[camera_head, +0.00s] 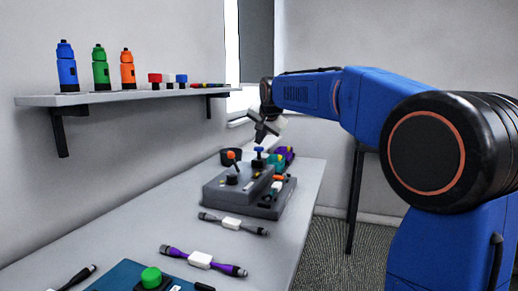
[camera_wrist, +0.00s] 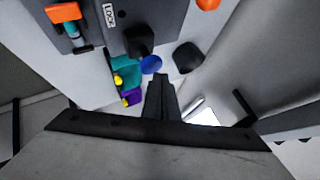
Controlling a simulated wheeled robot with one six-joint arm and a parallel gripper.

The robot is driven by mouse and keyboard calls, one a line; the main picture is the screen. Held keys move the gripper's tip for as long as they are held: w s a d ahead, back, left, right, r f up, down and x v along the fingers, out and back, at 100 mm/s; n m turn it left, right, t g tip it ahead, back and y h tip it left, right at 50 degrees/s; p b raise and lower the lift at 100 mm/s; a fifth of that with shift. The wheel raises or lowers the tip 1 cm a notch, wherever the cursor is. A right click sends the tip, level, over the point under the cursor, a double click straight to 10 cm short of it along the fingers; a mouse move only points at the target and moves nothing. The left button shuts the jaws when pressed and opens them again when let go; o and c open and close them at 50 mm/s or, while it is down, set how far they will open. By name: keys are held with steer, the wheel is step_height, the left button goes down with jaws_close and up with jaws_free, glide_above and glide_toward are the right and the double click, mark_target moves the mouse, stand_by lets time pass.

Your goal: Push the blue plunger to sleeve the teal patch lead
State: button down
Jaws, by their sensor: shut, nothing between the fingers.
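The blue plunger (camera_head: 258,149) stands at the far end of a grey machine (camera_head: 240,195). In the wrist view its round blue top (camera_wrist: 151,64) shows just beyond my fingertips, beside a black part. My gripper (camera_head: 260,138) is shut and empty, pointing down just above the plunger in the head view; its closed fingers also show in the wrist view (camera_wrist: 160,80). I cannot tell whether they touch the plunger. A teal piece (camera_wrist: 74,32), seemingly the teal patch lead, lies in a slot of the machine by an orange part (camera_wrist: 62,12); most of it is hidden.
A dark cup (camera_head: 230,156) and teal (camera_wrist: 126,72) and purple (camera_wrist: 132,97) items lie past the machine. An orange-topped lever (camera_head: 231,155) rises from it. Grey (camera_head: 232,223) and purple (camera_head: 203,260) leads lie on the bench nearer. A shelf (camera_head: 120,96) with bottles hangs on the wall.

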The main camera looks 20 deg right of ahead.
mark_target(260, 148)
steer(key=shift+f, duration=1.25)
stand_by(1.3)
steer(key=shift+r, duration=1.75)
steer(key=shift+r, duration=3)
